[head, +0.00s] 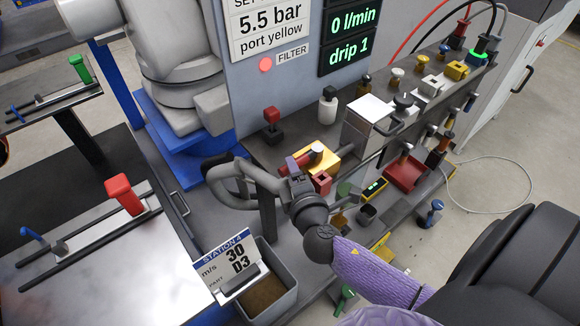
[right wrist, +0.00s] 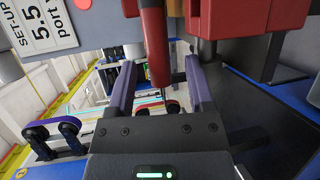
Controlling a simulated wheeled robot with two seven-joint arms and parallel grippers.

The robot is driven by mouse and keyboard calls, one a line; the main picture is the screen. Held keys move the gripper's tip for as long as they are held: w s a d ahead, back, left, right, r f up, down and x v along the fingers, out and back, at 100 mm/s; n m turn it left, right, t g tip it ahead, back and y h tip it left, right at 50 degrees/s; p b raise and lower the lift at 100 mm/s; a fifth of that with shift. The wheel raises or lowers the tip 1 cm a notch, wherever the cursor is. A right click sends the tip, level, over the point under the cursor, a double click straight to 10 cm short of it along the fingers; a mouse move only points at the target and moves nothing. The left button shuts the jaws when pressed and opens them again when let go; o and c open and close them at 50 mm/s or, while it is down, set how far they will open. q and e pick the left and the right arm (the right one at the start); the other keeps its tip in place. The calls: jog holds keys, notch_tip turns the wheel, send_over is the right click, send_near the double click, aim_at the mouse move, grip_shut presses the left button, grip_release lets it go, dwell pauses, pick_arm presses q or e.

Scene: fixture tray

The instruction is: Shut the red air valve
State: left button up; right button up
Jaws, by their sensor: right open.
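A red lever handle (head: 298,161) sits beside a yellow block (head: 325,157) with a pale round knob, below the panel in the head view. I take it for the air valve's handle. My right gripper (head: 295,170) is at this handle, with its dark wrist partly hiding it. In the right wrist view, the red handle (right wrist: 157,48) hangs down between the two purple-sided fingers of my open right gripper (right wrist: 161,72). Gaps show on both sides, though whether a finger touches it is unclear. The valve's body is partly hidden. My left gripper is not in view.
A red block (head: 321,182) is just below the gripper. A grey bin (head: 284,299) with a station card (head: 229,262) is in front. Several fittings crowd the bench to the right.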

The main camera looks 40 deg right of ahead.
jog(key=shift+x, duration=0.95)
jog(key=shift+w+d, duration=0.3)
jog(key=shift+w, duration=0.05)
jog(key=c, duration=0.8)
grip_shut()
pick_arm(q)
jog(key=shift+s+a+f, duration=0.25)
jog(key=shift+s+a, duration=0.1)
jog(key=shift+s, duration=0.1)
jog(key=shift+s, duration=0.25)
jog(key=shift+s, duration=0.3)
